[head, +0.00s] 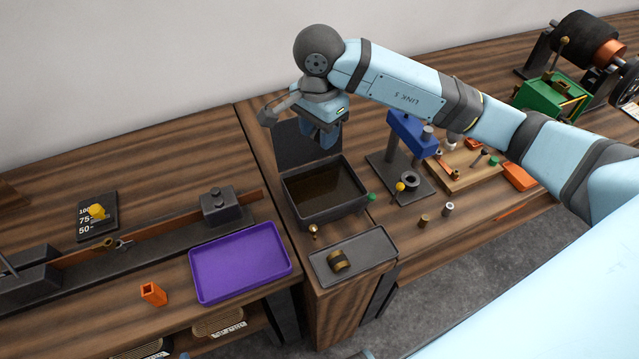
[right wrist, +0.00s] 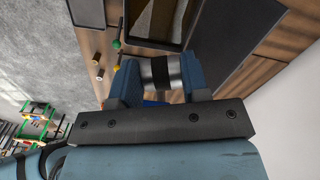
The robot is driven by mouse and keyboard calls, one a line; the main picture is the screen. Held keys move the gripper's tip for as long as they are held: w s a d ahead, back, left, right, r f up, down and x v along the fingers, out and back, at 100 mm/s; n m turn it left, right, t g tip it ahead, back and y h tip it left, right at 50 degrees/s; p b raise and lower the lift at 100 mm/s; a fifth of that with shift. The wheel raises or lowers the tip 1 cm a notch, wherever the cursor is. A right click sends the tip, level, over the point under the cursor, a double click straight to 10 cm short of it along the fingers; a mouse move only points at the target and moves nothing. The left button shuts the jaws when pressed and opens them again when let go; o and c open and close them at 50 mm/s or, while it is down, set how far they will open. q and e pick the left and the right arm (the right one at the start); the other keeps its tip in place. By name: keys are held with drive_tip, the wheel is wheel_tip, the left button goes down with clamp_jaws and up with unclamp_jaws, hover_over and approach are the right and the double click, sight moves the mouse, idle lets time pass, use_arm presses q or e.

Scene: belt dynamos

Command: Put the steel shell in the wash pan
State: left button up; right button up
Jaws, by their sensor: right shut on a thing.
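The wash pan (head: 332,214) is a dark rectangular basin with brownish liquid, at the middle of the head view. My right gripper (head: 325,140) hangs over its back part, in front of a dark upright panel. In the right wrist view, its blue fingers are shut on the steel shell (right wrist: 161,72), a short silver cylinder with a dark band. The fingers hide the shell in the head view. The pan (right wrist: 155,20) also shows beyond the shell in the right wrist view; shell and pan look apart. My left gripper is not in view.
A dark tray (head: 377,254) with a brass-and-black ring (head: 339,261) lies in front of the pan. A purple tray (head: 240,283) is at front left. A blue press (head: 408,132) and small parts stand right of the pan, a green knob (head: 371,197) close beside it.

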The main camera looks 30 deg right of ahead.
drive_tip(key=shift+f, duration=0.3)
drive_tip(key=p, duration=0.3)
hover_over(319, 200)
wheel_tip(319, 200, down, 14)
drive_tip(key=shift+f, duration=0.25)
wheel_tip(319, 200, down, 4)
drive_tip(key=shift+f, duration=0.5)
drive_tip(key=o, duration=1)
